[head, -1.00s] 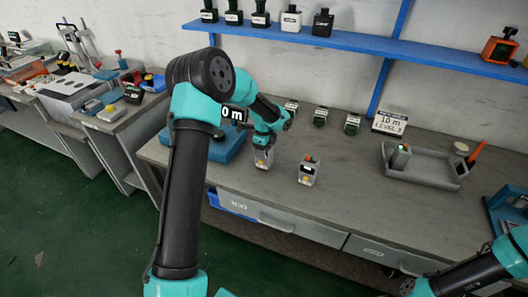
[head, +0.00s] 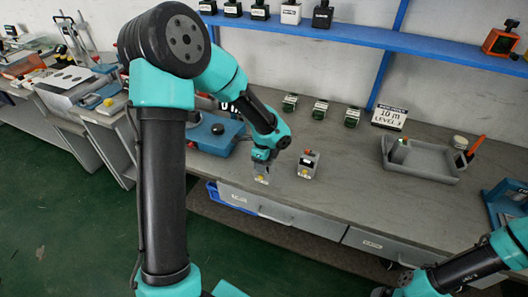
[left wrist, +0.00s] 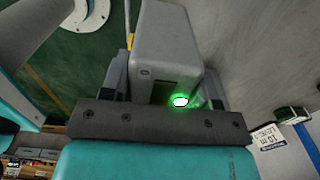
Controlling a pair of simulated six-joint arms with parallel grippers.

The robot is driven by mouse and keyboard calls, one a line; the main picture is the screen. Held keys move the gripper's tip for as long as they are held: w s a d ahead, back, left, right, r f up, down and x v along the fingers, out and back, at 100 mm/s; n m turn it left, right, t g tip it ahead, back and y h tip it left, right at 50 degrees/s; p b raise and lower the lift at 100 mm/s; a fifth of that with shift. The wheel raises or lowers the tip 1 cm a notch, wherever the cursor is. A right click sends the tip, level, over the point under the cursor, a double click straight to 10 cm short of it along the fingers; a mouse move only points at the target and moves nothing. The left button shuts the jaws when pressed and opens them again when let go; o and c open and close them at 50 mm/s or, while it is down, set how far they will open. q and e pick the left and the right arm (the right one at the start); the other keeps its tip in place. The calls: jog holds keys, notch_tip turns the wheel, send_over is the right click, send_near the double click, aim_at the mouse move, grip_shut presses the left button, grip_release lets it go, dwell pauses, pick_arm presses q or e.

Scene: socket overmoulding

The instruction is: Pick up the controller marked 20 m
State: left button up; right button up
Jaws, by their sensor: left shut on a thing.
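My left gripper (head: 262,166) points down near the front edge of the grey workbench and is shut on a grey controller (head: 261,179). In the left wrist view this controller (left wrist: 165,50) fills the space between the fingers and shows a lit green lamp. Its marking cannot be read. My right gripper is out of view; only part of that arm shows at the lower right.
A blue box (head: 215,133) stands behind my left arm, near a partly hidden sign. Several small dark-topped units (head: 320,109) line the back of the bench beside a "10 m LEVEL 3" sign (head: 389,117). A grey tray (head: 425,172) stands to the right.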

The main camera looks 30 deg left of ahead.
pick_arm(q)
jog(key=shift+s+d, duration=0.5)
jog(key=shift+s, duration=0.3)
jog(key=shift+r, duration=0.1)
